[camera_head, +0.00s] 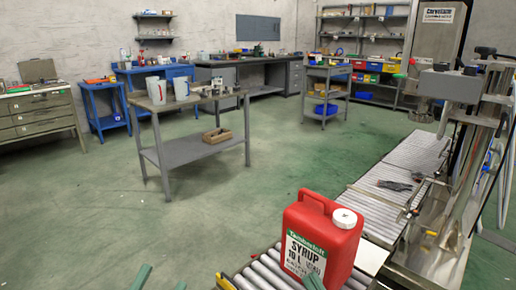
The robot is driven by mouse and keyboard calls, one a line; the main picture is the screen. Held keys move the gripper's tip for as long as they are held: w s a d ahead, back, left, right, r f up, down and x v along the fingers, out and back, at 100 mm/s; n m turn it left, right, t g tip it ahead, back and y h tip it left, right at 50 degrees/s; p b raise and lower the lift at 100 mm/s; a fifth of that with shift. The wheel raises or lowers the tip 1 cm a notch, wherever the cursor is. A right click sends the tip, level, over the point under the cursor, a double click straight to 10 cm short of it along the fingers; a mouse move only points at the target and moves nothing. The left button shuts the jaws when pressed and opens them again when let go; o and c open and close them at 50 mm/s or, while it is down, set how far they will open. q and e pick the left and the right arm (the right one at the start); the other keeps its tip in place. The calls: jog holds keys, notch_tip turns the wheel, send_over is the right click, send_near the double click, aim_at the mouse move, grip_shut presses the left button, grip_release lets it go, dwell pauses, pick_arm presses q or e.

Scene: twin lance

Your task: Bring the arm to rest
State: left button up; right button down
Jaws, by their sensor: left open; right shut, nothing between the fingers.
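My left gripper (161,281) shows only as two teal fingertips at the bottom edge, spread apart with nothing between them. My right gripper (313,281) shows as teal fingertips close together at the bottom edge, in front of the lower part of a red syrup jug (336,250). It is shut and holds nothing; whether it touches the jug cannot be told. The jug stands upright, with a white cap and a white label. The rest of both arms is out of view.
The jug stands on a roller conveyor (262,272), with more rollers (414,152) running back on the right beside a metal machine frame (475,130). Dark tools (395,185) lie on the rollers. A grey table (190,153) stands left of centre; green floor (90,215) is clear.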

jog(key=s+d+r+m+t+h, duration=0.2)
jog(key=s+d+r, duration=0.2)
jog(key=d, duration=0.1)
pick_arm(q)
jog(key=w+a+f+n+g+y+p, duration=0.2)
jog(key=w+f+n+g+y+p, duration=0.4)
jog(key=p, duration=0.8)
pick_arm(e)
jog(key=w+d+f+m+g+h, duration=0.2)
jog(key=w+f+m+g+h, duration=0.3)
jog(key=f+h, duration=0.2)
pick_arm(q)
jog(key=s+a+f+n+g+y+p, duration=0.1)
jog(key=s+f+n+g+y+p, duration=0.1)
jog(key=s+f+g+p, duration=0.5)
jog(key=s+f+y+p, duration=0.1)
jog(key=s+f+p, duration=0.3)
jog(key=shift+a+f, duration=0.3)
pick_arm(e)
jog(key=s+d+f+m+g+h, duration=0.1)
jog(key=s+f+m+g+h, duration=0.1)
jog(key=s+f+g, duration=0.6)
notch_tip(320, 180, down, 3)
jog(key=shift+s+r+m+h, duration=0.15)
jog(key=shift+s+m+h, duration=0.15)
jog(key=shift+s+m, duration=0.35)
pick_arm(q)
jog(key=shift+c, duration=0.2)
pick_arm(e)
jog(key=shift+s, duration=0.1)
